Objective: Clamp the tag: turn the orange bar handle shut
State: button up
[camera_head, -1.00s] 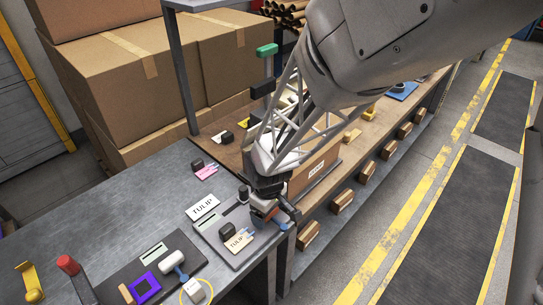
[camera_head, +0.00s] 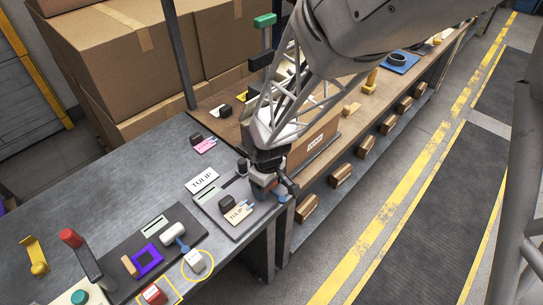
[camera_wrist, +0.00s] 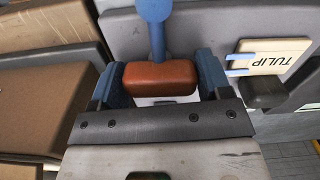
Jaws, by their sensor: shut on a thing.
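The orange bar handle (camera_wrist: 160,78) sits between the two blue fingers of my gripper (camera_wrist: 159,76) in the wrist view. The fingers are closed on its ends. A blue stem (camera_wrist: 155,22) runs up from the handle's middle. In the head view my gripper (camera_head: 269,190) is at the right edge of a grey plate (camera_head: 240,234), and it mostly hides the handle. The tag (camera_head: 236,213), a pale piece marked TULIP with blue prongs, lies on this plate left of my gripper. It also shows in the wrist view (camera_wrist: 282,60), beside a dark block (camera_wrist: 265,94).
A white TULIP card (camera_head: 202,180) lies behind the plate. A dark board (camera_head: 126,268) with a purple frame (camera_head: 147,260) and a white-headed blue lever is at the front left. A red-topped post (camera_head: 71,238) stands further left. A cardboard box (camera_head: 314,145) stands behind my gripper.

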jog(key=shift+m, duration=0.3)
jog(key=m, duration=0.7)
jog(key=shift+m, duration=0.6)
jog(key=m, duration=0.2)
jog(key=shift+f+m, duration=0.1)
jog(key=shift+m, duration=0.3)
jog(key=m, duration=0.3)
jog(key=shift+s, duration=0.1)
